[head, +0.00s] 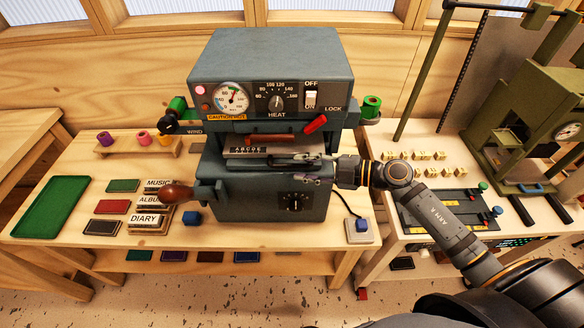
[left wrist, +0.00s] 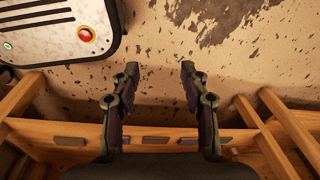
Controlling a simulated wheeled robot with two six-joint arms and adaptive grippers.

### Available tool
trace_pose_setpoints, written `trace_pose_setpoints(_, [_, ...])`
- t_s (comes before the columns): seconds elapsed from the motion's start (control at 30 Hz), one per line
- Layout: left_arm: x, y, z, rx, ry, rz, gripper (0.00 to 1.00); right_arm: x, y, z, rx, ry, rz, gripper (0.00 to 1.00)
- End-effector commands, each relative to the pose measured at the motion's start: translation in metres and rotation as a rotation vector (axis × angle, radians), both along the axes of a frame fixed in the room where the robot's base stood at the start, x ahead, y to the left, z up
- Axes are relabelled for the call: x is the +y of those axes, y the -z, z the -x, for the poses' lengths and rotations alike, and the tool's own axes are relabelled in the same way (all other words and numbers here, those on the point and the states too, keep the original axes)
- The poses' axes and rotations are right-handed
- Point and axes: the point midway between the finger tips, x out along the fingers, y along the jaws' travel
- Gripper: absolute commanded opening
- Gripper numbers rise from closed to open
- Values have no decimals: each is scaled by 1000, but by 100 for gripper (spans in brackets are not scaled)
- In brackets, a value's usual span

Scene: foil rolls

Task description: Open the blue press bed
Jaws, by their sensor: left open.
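The blue-grey press (head: 270,55) stands on the wooden table in the head view. Its upper housing has a gauge, a heat dial and a lit pink lamp. A type holder with letters (head: 248,151) and a reddish-brown handle (head: 270,139) show in the gap above the lower blue block (head: 235,200). My right gripper (head: 308,167) reaches in from the right to the front right of that gap. Whether it touches anything or is closed is unclear. My left gripper (left wrist: 160,85) is open and empty in the left wrist view, above the floor.
A wooden-knobbed lever (head: 176,193) sticks out left of the press. Stamps, ink pads and a green tray (head: 52,206) lie at left. A green press (head: 530,120) and a dark plate stand on the right table. A cabled switch box (head: 358,228) sits front right.

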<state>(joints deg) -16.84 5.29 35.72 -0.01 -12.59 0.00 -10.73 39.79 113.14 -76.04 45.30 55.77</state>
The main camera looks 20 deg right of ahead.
Motion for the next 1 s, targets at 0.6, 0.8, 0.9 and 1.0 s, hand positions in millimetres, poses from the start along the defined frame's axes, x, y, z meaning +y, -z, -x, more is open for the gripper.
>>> trace_pose_setpoints(0.6, [-14, -6, 7, 10, -6, 17, 45, 30, 7, -20, 2, -1, 2, 36])
trace_pose_setpoints(0.8, [-12, -6, 8, 11, -4, 14, 45, 30, 7, -20, 2, -1, 2, 17])
trace_pose_setpoints(0.9, [-10, -6, 8, 11, -5, 12, 45, 30, 7, -20, 2, -1, 2, 3])
trace_pose_setpoints(1.0, [-9, -6, 8, 11, -4, 11, 45, 30, 7, -20, 2, -1, 2, 0])
